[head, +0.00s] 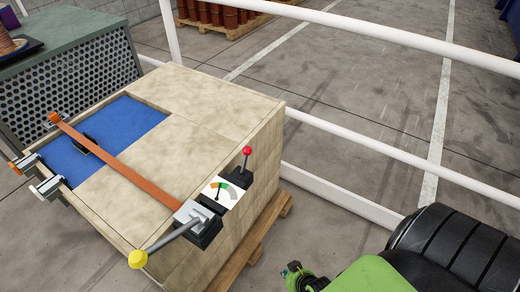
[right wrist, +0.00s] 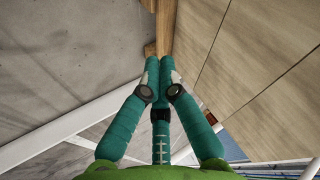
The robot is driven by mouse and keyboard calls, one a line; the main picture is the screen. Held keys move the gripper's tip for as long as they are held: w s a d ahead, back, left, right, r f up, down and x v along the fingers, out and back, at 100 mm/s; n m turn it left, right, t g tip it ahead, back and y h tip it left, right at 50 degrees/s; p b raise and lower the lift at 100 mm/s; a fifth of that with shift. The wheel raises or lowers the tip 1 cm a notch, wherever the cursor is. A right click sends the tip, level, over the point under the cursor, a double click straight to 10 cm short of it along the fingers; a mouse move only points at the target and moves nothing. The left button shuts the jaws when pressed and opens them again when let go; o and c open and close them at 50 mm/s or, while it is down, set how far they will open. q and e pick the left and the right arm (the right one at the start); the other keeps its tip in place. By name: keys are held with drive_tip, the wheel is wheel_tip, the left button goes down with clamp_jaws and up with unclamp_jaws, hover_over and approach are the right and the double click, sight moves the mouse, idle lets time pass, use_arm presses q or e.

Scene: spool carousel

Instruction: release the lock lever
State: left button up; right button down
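A steel ratchet (head: 198,222) sits at the near right edge of a large crate (head: 150,150). A grey lever with a yellow knob (head: 138,259) sticks out from it to the lower left. Beside it, a short upright lever with a red knob (head: 246,151) stands by a dial gauge (head: 220,193). No label shows which one is the lock lever. My right gripper (head: 296,274) is low at the bottom, right of the crate and apart from both levers. In the right wrist view its teal fingers (right wrist: 160,66) are together and empty. My left gripper is out of view.
An orange strap (head: 120,160) runs across the crate to the ratchet. The crate stands on a wooden pallet (head: 252,243). White rails (head: 345,145) pass behind and to the right. A perforated-sided bench (head: 85,75) stands at the left. Bare floor lies between pallet and gripper.

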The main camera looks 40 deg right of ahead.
sight(245, 161)
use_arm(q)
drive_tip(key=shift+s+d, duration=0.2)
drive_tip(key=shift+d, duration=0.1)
use_arm(e)
drive_tip(key=w+d+r+m+t, duration=0.3)
drive_tip(key=w+r, duration=0.3)
drive_tip(key=r, duration=0.5)
drive_tip(key=w+d+r+m+t+h, duration=0.1)
drive_tip(key=w+d+r+m+t, duration=0.2)
drive_tip(key=r, duration=0.8)
drive_tip(key=w+d+r+m+t, duration=0.3)
drive_tip(key=w+r+m, duration=0.5)
drive_tip(key=r, duration=0.4)
drive_tip(key=shift+w+d+t+h, duration=0.3)
drive_tip(key=shift+d+h, duration=0.1)
drive_tip(key=shift+d, duration=0.3)
drive_tip(key=w+d+f, duration=0.1)
drive_tip(key=w, duration=0.9)
use_arm(q)
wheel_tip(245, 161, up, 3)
drive_tip(key=p, duration=0.2)
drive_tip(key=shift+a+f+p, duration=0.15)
drive_tip(key=shift+p, duration=0.2)
use_arm(e)
drive_tip(key=a, duration=0.2)
drive_tip(key=s+a, duration=0.1)
drive_tip(key=shift+a+r, duration=0.35)
drive_tip(key=shift+w+f, duration=0.1)
